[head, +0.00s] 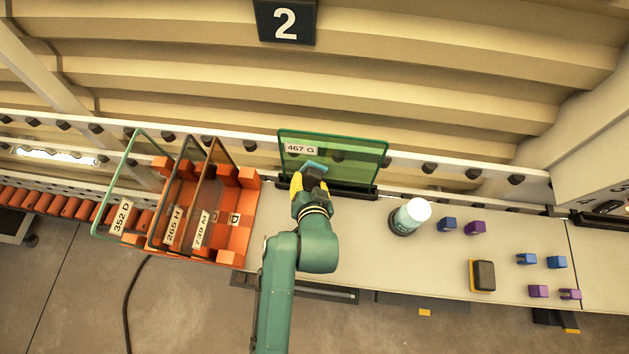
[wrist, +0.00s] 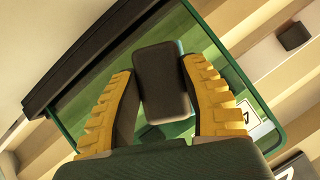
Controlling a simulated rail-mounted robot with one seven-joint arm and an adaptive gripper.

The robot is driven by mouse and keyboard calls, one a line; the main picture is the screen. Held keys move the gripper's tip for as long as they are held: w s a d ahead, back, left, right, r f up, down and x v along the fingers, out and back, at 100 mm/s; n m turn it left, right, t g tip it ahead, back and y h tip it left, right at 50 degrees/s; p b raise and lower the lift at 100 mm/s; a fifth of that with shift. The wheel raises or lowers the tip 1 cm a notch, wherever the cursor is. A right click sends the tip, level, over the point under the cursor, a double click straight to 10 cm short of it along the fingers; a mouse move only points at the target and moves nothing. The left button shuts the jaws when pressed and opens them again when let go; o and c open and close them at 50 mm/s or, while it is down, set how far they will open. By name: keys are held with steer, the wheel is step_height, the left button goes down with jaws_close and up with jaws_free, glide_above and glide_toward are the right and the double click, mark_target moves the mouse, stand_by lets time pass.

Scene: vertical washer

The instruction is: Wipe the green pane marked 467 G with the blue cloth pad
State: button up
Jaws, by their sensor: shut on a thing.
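My gripper (head: 311,181) is in front of the pane's lower left part. Its yellow fingers are shut on the dark handle of the blue cloth pad (head: 315,167), whose blue face is toward the pane. In the wrist view the dark handle (wrist: 164,82) sits between the fingers, with the green pane (wrist: 112,100) behind. I cannot tell whether the pad touches the glass.
An orange rack (head: 240,215) at left holds panes marked 352 D, 265 H and 739 M. A white-capped bottle (head: 410,217) stands right of the pane. A yellow-and-black pad (head: 482,276) and several small blue and purple blocks lie farther right. The bench between has free room.

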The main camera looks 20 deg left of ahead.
steer(key=s+d+p, duration=0.1)
steer(key=s, duration=0.4)
steer(key=shift+s+d+r, duration=0.35)
steer(key=shift+d+r, duration=0.05)
steer(key=shift+s, duration=0.1)
steer(key=s, duration=0.1)
steer(key=s+d, duration=0.1)
steer(key=shift+s+r, duration=0.2)
steer(key=shift+s, duration=0.15)
stand_by(0.8)
steer(key=shift+w+a+r, duration=0.1)
steer(key=shift+w+a, duration=0.25)
steer(key=shift+w, duration=0.8)
steer(key=shift+w+a+r, duration=0.15)
steer(key=shift+w+a, duration=0.25)
steer(key=shift+w, duration=0.8)
steer(key=shift+w+a+r, duration=0.1)
steer(key=shift+w+a, duration=0.25)
steer(key=shift+w, duration=0.8)
steer(key=shift+w+a+f+b, duration=0.1)
steer(key=shift+w+a+b, duration=0.1)
steer(key=shift+w, duration=0.25)
steer(key=shift+w+a+f+b, duration=0.1)
steer(key=shift+w+b, duration=0.1)
steer(key=shift+w, duration=0.25)
